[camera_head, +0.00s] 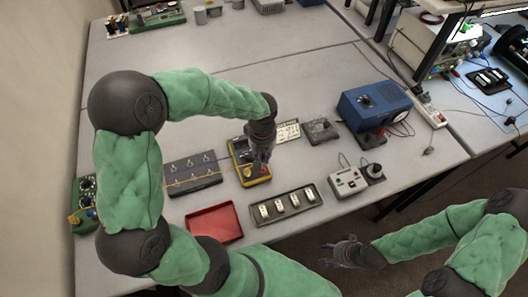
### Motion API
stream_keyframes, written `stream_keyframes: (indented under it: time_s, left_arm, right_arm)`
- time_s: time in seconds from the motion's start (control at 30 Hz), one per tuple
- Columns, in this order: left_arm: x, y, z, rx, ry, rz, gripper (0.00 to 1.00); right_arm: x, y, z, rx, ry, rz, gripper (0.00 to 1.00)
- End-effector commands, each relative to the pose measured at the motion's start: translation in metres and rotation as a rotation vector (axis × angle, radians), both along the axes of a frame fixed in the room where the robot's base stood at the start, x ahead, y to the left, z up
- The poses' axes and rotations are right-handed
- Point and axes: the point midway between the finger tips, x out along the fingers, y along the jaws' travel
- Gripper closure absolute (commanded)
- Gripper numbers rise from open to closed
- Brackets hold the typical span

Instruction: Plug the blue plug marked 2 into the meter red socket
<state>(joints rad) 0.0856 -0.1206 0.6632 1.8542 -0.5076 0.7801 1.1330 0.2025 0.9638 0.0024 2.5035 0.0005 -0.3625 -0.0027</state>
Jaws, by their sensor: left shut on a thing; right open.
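The yellow meter (236,149) lies on the table left of centre. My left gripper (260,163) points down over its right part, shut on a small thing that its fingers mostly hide. I cannot read a mark or a clear colour on that thing. A small red spot (263,171) shows on the meter close by the fingertips; whether the held thing touches it I cannot tell. A dark panel (193,187) with several small fittings lies left of the meter, with thin blue and yellow leads across it. My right gripper (340,249) is open and empty off the table's front edge.
A red tray (213,207) and a grey tray (303,213) with several white sockets lie in front of the meter. A white box with knobs (348,184) and a blue power unit (372,106) stand right.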

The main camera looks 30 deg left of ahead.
Motion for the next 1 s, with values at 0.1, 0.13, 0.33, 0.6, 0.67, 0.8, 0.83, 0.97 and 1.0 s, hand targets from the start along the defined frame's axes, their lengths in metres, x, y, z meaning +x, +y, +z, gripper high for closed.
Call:
stream_keyframes:
  time_s: [0.1, 0.13, 0.33, 0.6, 0.67, 0.8, 0.83, 0.97, 1.0]
  left_arm:
    - [0.0, 0.0, 0.001, 0.0, 0.0, 0.0, 1.0]
    - [0.0, 0.0, 0.001, 0.0, 0.0, 0.0, 1.0]
    - [0.0, 0.0, -0.001, 0.0, 0.0, -0.001, 1.0]
    - [0.0, 0.0, -0.014, 0.0, 0.001, 0.0, 1.0]
    - [0.0, 0.0, -0.019, 0.0, 0.001, 0.0, 1.0]
    - [0.0, 0.0, -0.031, 0.0, 0.0, 0.0, 1.0]
    - [0.0, 0.0, -0.034, 0.0, 0.0, 0.0, 1.0]
    - [0.0, 0.001, -0.045, 0.001, 0.001, -0.001, 1.0]
    - [0.0, 0.001, -0.048, 0.001, 0.001, -0.001, 1.0]
  right_arm:
    - [0.0, 0.0, 0.001, 0.0, 0.0, 0.0, 0.52]
    - [0.0, 0.0, 0.001, 0.0, 0.0, 0.0, 0.52]
    - [0.0, 0.0, -0.001, 0.0, 0.0, 0.0, 0.52]
    - [0.0, 0.0, -0.01, 0.0, 0.0, 0.0, 0.52]
    - [0.0, 0.0, -0.013, 0.0, 0.0, 0.0, 0.52]
    - [0.0, 0.0, -0.021, 0.0, 0.0, 0.0, 0.52]
    - [0.0, 0.0, -0.023, 0.0, 0.0, 0.0, 0.52]
    - [0.0, 0.0, -0.031, 0.0, 0.0, 0.0, 0.52]
    - [0.0, 0.0, -0.033, 0.0, 0.0, 0.0, 0.52]
